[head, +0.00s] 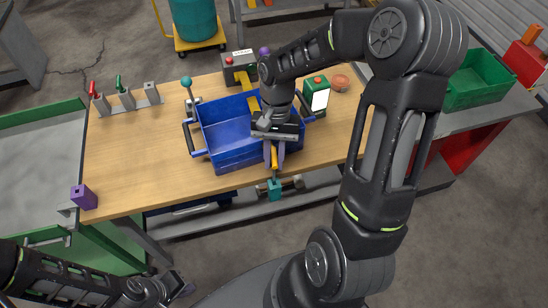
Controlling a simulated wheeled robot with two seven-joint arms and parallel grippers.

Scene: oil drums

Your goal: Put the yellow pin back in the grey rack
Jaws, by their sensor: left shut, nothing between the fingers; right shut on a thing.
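The grey rack (127,103) stands at the back left of the wooden table. Its left post has a red pin and its middle post a green one; its right post shows no coloured pin. My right gripper (274,160) points down over the front right of the blue crate, shut on the yellow pin (274,154). Only a small part of the pin shows between the fingers; the rest is hidden. I cannot tell its height above the crate and table edge. My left gripper (180,290) is shut and empty at the lower left, away from the table top.
The blue crate (235,158) fills the table's middle. A teal-knobbed lever (187,84) stands between it and the rack. A purple block (83,197) sits at the left front corner. A grey control box (240,67) and a green device (315,93) stand behind. The left tabletop is clear.

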